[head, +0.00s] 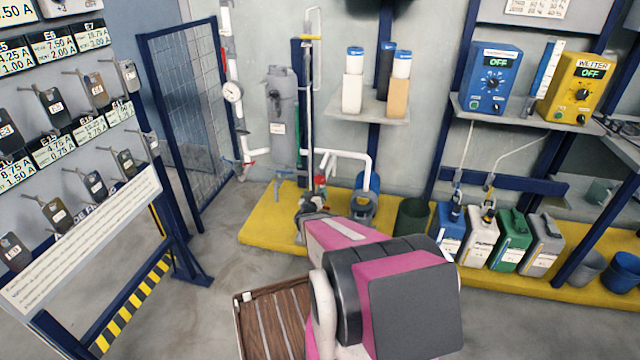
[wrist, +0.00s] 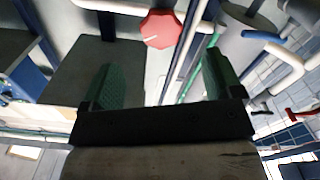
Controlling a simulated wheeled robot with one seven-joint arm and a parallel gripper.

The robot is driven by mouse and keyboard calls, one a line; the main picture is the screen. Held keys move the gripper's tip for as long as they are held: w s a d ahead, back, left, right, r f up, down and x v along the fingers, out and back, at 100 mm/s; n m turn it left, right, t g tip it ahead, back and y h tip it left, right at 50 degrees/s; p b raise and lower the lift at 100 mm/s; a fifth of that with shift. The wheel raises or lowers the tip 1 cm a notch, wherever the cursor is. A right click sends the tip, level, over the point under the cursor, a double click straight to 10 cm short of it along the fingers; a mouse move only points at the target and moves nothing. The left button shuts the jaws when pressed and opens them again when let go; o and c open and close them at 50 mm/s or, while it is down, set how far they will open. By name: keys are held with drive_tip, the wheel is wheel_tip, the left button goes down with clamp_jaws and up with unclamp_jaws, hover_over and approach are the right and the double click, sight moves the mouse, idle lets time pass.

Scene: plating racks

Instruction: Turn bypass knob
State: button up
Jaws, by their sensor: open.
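A red octagonal knob (wrist: 161,28) with a white mark shows at the top middle of the wrist view, on pale pipework. I take it for the bypass knob. In the head view a small red knob (head: 320,181) sits low on the pipes, just above the end of my arm. My gripper (wrist: 162,82) is open and empty, with its two green-padded fingers well apart. The knob lies beyond the fingertips, in line with the gap, and not between them. In the head view my gripper is mostly hidden behind my pink and grey arm.
A grey filter housing (head: 283,115), a pressure gauge (head: 232,91) and white pipes (head: 350,156) surround the knob. A blue pump (head: 364,198) stands close on the right. Several jugs (head: 481,238) stand on the yellow platform (head: 268,226).

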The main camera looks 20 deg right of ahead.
sight(320, 182)
drive_tip(key=x, duration=0.9)
drive_tip(key=c, duration=0.9)
